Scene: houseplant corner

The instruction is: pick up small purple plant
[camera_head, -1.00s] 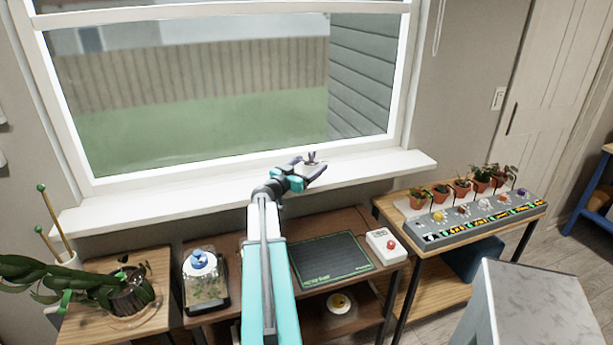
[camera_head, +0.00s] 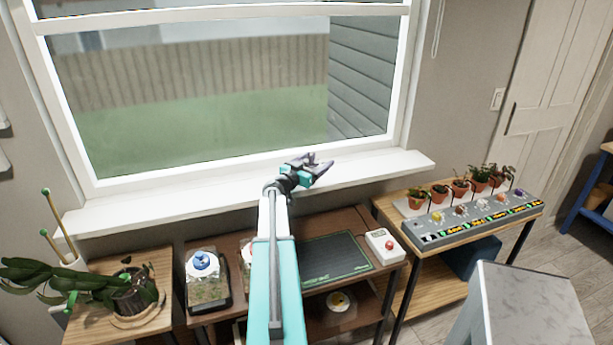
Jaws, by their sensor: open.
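My gripper (camera_head: 322,167) is open over the windowsill, near its middle, with its dark fingers pointing right. The small purple plant is not clearly distinguishable now. It appears hidden behind or between the dark fingers, and I cannot tell whether they touch it. The white windowsill (camera_head: 385,168) runs below the window.
A mat (camera_head: 335,258) and a white box with a red button (camera_head: 384,244) lie on the brown shelf. Several potted plants stand on the right table behind a grey control panel (camera_head: 470,224). A leafy plant (camera_head: 132,290) stands at left. The sill is clear on both sides.

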